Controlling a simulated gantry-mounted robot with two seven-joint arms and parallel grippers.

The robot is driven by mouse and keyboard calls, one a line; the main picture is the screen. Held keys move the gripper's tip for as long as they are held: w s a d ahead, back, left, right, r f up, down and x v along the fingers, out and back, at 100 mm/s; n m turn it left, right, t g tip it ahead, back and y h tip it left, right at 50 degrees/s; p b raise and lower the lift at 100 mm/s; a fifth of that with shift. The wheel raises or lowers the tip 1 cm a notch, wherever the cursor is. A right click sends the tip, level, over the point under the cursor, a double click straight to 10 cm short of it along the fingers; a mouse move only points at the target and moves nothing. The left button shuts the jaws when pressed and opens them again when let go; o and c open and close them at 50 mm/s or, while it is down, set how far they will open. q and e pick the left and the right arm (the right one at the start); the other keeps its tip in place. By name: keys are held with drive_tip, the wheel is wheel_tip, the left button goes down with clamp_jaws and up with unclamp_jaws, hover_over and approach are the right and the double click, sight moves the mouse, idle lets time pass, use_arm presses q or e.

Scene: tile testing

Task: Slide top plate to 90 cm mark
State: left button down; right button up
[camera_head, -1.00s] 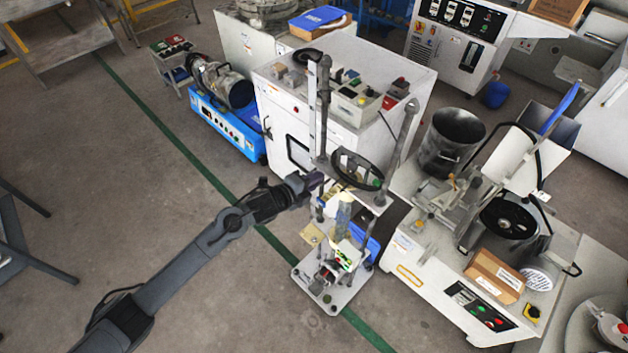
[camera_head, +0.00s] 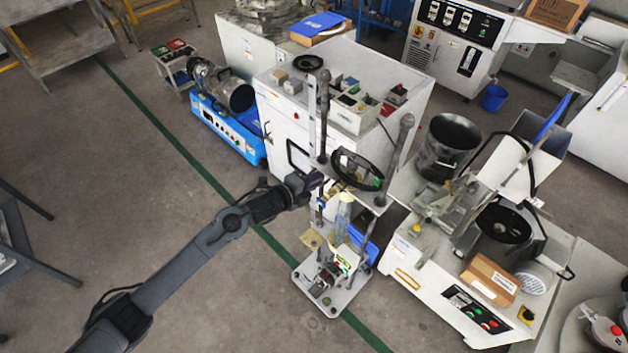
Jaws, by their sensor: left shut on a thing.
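The testing stand has a flat base (camera_head: 345,300) on the floor and two dark upright posts (camera_head: 407,135). A pale scale strip (camera_head: 312,115) runs beside the left post; its marks are too small to read. The top plate (camera_head: 374,201) spans the posts at mid-height, with a black ring-shaped wheel (camera_head: 358,170) above it. My left gripper (camera_head: 317,180) reaches in from the left and is shut at the plate's left edge by the left post. The fingers and exact contact are too small to make out. My right gripper is not in view.
A white cabinet (camera_head: 277,120) stands close behind the stand. A white machine (camera_head: 405,262) with a metal pot (camera_head: 447,145) and a cardboard box (camera_head: 490,279) stands close on the right. A blue machine (camera_head: 226,130) is behind left. The floor at left is open.

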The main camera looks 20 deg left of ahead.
use_arm(q)
drive_tip(key=shift+r+p, duration=0.8)
drive_tip(key=shift+r, duration=0.5)
drive_tip(key=shift+r+p, duration=0.95)
drive_tip(key=shift+r, duration=0.1)
drive_tip(key=shift+r+p, duration=1.6)
drive_tip(key=shift+r, duration=0.35)
wheel_tip(320, 180, up, 6)
drive_tip(key=p, duration=0.5)
drive_tip(key=c, duration=1.2)
unclamp_jaws()
drive_tip(key=shift+f, duration=0.15)
drive_tip(key=shift+c, duration=0.2)
